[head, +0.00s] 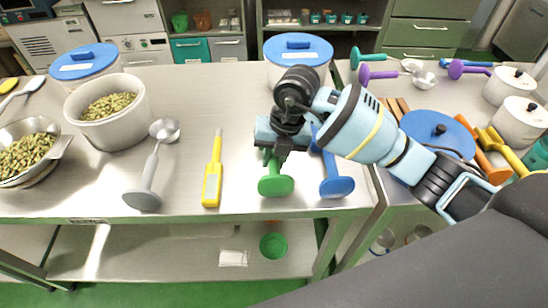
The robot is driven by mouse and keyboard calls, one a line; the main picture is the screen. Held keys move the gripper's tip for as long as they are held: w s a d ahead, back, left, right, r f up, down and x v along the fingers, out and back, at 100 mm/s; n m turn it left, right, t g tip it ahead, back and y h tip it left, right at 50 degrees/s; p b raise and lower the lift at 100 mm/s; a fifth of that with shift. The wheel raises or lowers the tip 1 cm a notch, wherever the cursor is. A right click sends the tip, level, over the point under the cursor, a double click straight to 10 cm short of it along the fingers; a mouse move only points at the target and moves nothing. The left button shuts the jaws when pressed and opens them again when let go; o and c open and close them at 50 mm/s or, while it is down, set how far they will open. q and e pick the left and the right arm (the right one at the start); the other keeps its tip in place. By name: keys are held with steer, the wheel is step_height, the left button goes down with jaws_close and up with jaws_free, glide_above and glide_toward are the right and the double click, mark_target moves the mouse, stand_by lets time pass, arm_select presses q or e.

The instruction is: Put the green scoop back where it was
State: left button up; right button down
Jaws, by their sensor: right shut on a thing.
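The green scoop (276,186) is at the front of the steel table (245,205), with its round green end toward the front edge. My right gripper (278,150) comes in from the right and is shut on the green scoop's handle. The gripper and wrist hide the scoop's far part, and I cannot tell whether the scoop touches the table. A blue scoop (337,187) lies close on its right, partly behind my arm. My left gripper is not in view.
A yellow spatula (213,172) and a grey scoop (143,199) lie to the left. A grey pot (127,132) of green nuts and blue-lidded tubs (300,45) stand farther back. A second table (380,82) with scoops and white pots adjoins on the right. Bare tabletop lies around the spatula.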

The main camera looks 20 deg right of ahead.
steer(key=shift+f, duration=0.2)
steer(key=shift+f, duration=0.15)
steer(key=c, duration=1.2)
jaws_free()
steer(key=shift+c, duration=0.2)
steer(key=v, duration=1.2)
steer(key=shift+p, duration=0.45)
